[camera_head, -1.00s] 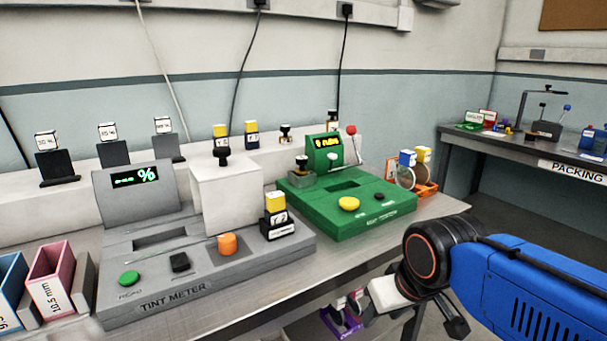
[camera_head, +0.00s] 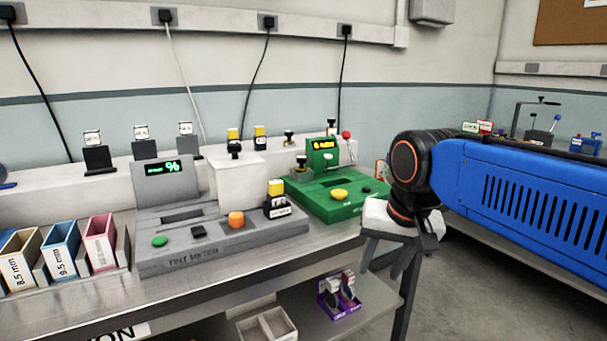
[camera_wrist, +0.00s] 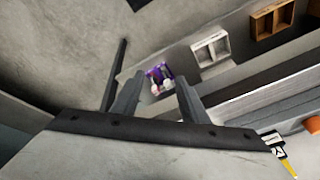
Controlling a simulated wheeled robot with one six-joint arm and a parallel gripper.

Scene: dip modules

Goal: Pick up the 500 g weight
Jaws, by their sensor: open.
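I cannot pick out the 500 g weight for certain; no weight label is readable. Small dark-knobbed pieces stand on the white ledge (camera_head: 289,136) and on the green meter (camera_head: 301,162). My gripper (camera_head: 400,262) points down beside the right end of the bench, empty. In the wrist view my gripper (camera_wrist: 155,95) has its two fingers apart. Beyond them is a purple holder (camera_wrist: 155,73) with pale and dark pieces in it. In the head view this purple holder (camera_head: 328,303) stands on the lower shelf, left of my gripper.
The grey tint meter (camera_head: 205,262) and green meter (camera_head: 335,213) fill the bench (camera_head: 130,290). Coloured slotted boxes (camera_head: 62,245) stand at left. A pale divided tray (camera_head: 250,328) sits on the lower shelf. The floor (camera_head: 480,290) at right is clear.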

